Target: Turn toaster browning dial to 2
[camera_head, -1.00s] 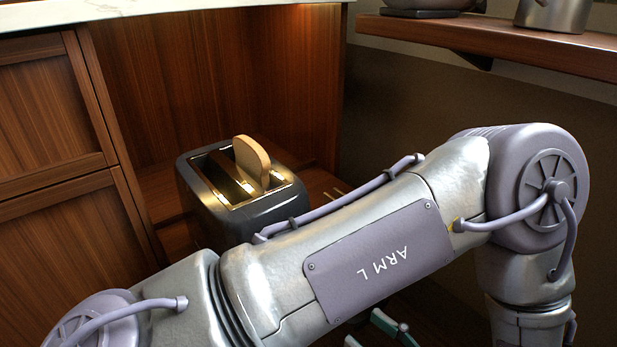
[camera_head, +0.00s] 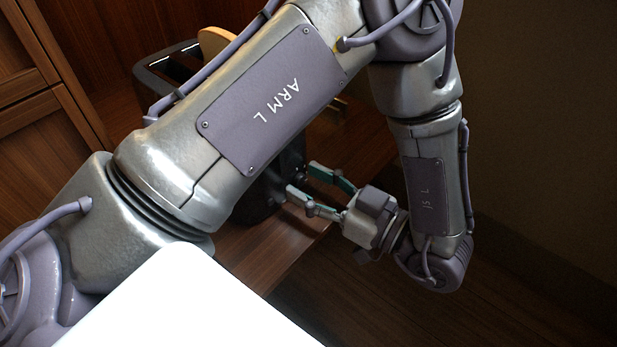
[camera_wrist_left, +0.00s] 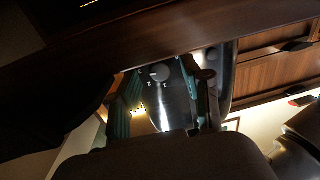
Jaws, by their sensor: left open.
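The dark toaster (camera_head: 265,197) stands on a wooden shelf, mostly hidden behind my left arm in the head view. A bread slice (camera_head: 215,42) sticks up from its top. My left gripper (camera_head: 301,179) is open, its teal-padded fingers pointing at the toaster's near end. In the left wrist view, the browning dial (camera_wrist_left: 157,73) shows on the shiny end panel (camera_wrist_left: 171,110), with numerals around it, among them 1 and 2. It lies between the open fingers in that picture; I cannot tell whether they touch it. The dial's exact setting is too small to read. My right gripper is not in view.
The wooden shelf (camera_head: 262,245) ends close below the gripper, with dark floor beyond. Wooden cabinet fronts (camera_head: 38,130) stand at the left and a brown wall (camera_head: 540,130) at the right.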

